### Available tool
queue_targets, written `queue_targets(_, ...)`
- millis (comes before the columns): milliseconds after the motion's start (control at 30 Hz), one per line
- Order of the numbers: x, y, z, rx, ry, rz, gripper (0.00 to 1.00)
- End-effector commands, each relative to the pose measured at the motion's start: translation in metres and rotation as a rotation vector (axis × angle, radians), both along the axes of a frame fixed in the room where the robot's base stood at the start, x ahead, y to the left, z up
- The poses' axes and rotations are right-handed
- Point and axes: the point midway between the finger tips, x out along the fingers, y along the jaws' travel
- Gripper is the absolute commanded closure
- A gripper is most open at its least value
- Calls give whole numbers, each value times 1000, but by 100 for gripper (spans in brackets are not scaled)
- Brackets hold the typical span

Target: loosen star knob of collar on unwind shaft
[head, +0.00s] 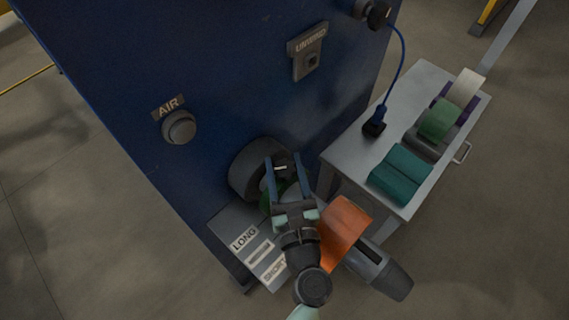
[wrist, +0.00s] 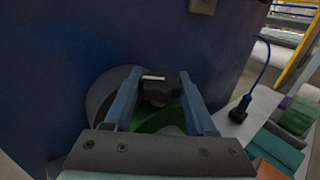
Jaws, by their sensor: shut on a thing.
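The star knob (wrist: 158,93) is dark, with a pale mark on top, and sits between the two blue fingers of my gripper (wrist: 159,74). My gripper (head: 283,158) is shut on it from above in the head view. A green round part (wrist: 170,118), perhaps the collar, shows below the knob, mostly hidden by my fingers. A grey disc (head: 248,172) stands behind it against the blue machine. The unwind shaft (head: 385,273) sticks out to the lower right with an orange roll (head: 344,226) around it. My wrist hides the stretch between.
A grey bench (head: 440,97) at right carries teal (head: 397,172), green and white rolls and a blue-cabled plug (head: 374,127). The blue machine wall (head: 225,65) holds an AIR button (head: 180,127) and an UNWIND switch (head: 311,61). A LONG/SHORT plate (head: 232,218) lies low left of my gripper.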

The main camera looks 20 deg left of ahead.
Motion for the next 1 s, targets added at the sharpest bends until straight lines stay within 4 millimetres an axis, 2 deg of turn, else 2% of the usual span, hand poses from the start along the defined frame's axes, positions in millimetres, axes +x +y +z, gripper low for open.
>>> queue_targets(367,1,0,1,0,-4,1,100)
queue_targets(400,1,0,2,0,-4,1,37)
queue_targets(533,1,0,1,1,-3,1,14)
queue_targets(867,-1,-1,0,0,-1,2,14)
queue_targets(1000,-12,-9,-2,-1,0,1,14)
